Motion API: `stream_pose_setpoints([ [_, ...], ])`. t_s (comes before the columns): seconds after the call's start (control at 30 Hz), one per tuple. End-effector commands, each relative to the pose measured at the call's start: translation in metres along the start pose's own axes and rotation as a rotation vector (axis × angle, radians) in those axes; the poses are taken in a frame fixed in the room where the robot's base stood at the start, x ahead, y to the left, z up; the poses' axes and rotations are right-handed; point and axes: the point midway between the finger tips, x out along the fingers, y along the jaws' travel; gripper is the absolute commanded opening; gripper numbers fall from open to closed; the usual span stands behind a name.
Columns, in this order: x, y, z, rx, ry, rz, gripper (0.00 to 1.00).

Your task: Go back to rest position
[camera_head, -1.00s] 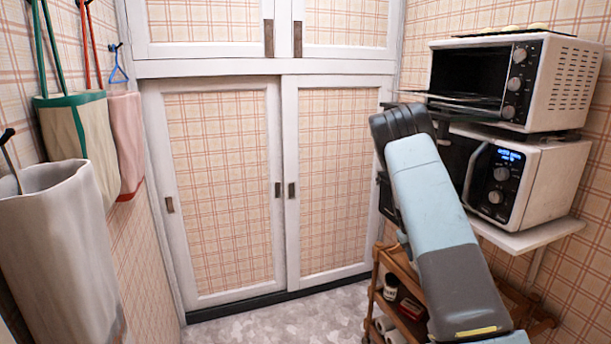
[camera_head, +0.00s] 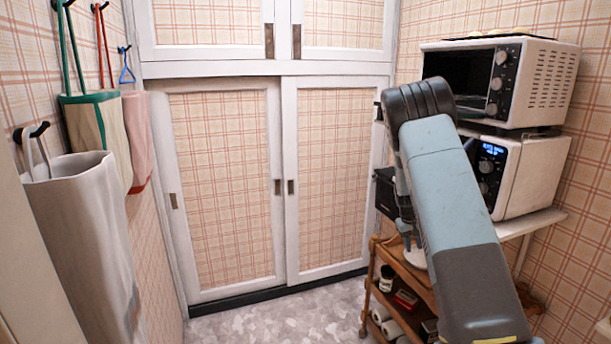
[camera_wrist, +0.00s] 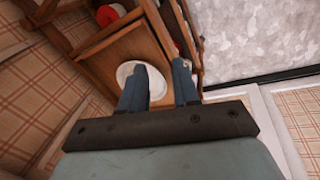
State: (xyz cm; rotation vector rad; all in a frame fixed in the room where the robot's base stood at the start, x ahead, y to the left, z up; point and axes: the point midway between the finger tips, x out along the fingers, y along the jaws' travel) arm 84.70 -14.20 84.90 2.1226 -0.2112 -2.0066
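My arm (camera_head: 445,190) rises from the lower right in the head view and bends at a dark elbow in front of the ovens. My gripper (camera_wrist: 160,66) shows in the wrist view with its two blue-grey fingers apart and nothing seen between them. It points down toward a wooden trolley (camera_wrist: 110,62). A white round thing (camera_wrist: 152,85) on the trolley lies partly behind the left finger.
A toaster oven (camera_head: 545,80) stands above a microwave (camera_head: 535,175) on a wall shelf at right, both partly behind my arm. The trolley (camera_head: 388,302) stands below. Bags (camera_head: 85,240) hang at left. Sliding cupboard doors (camera_head: 225,190) close the back. Grey floor (camera_head: 290,318) before them is clear.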

Motion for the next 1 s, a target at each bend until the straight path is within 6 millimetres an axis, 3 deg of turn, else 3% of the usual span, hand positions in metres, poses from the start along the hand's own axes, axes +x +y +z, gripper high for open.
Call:
stream_pose_setpoints([
  [0.17, -0.042, -0.001, 0.012, 0.026, 0.027, -0.036, 0.31],
  [0.4, -0.114, -0.003, 0.042, 0.063, 0.073, -0.097, 0.31],
  [0.57, -0.154, -0.005, 0.063, 0.080, 0.102, -0.130, 0.31],
  [1.0, -0.258, -0.016, 0.141, 0.107, 0.187, -0.210, 0.31],
])
